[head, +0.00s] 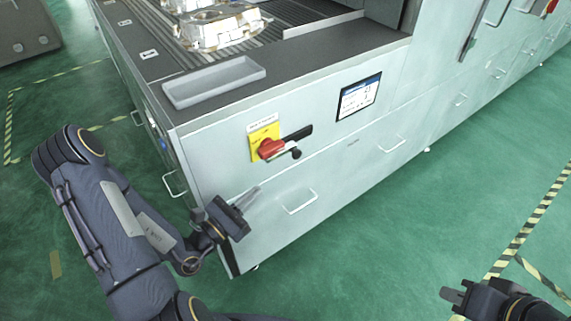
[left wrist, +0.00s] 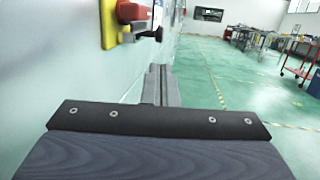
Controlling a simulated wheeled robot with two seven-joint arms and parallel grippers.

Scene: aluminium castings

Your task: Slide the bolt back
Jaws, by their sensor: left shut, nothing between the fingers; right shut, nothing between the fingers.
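A yellow plate (head: 256,133) is fixed to the front of the pale machine cabinet. On it sits a red handle (head: 270,149), with a black bar (head: 298,133) and a small dark knob (head: 296,154) to its right; I cannot tell for sure which part is the bolt. The red handle also shows at the top left of the left wrist view (left wrist: 132,12). My left gripper (head: 251,195) is shut and empty, below the plate and apart from it, close to the cabinet front. My right gripper (head: 449,296) is shut and empty at the lower right, far from the cabinet.
A screen (head: 359,97) is set in the cabinet front right of the plate. Bar handles (head: 300,203) stick out below. A grey tray (head: 214,82) lies on the cabinet top, with metal castings (head: 215,27) behind it. The green floor in front is clear.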

